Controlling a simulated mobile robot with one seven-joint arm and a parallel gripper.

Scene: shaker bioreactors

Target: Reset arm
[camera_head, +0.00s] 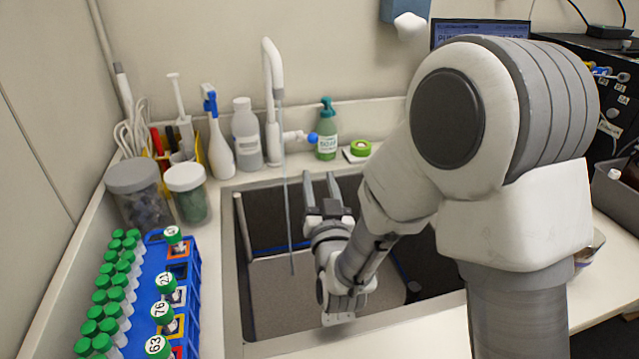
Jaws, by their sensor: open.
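My gripper (321,184) is at the end of my white and grey arm, over the sink (232,265). Its two grey fingers point toward the back wall and stand apart with nothing between them. My arm comes in from the right and covers the right part of the sink. The gripper is to the right of the thin hanging tube by the faucet (271,85), and a small gap shows between them in the picture.
At left, a blue rack (195,285) holds numbered green-capped tubes, beside rows of green-capped tubes (104,290). Two jars (135,195), bottles (246,135) and a green soap bottle (327,135) line the back. A monitor (480,30) and black equipment (600,100) are at right.

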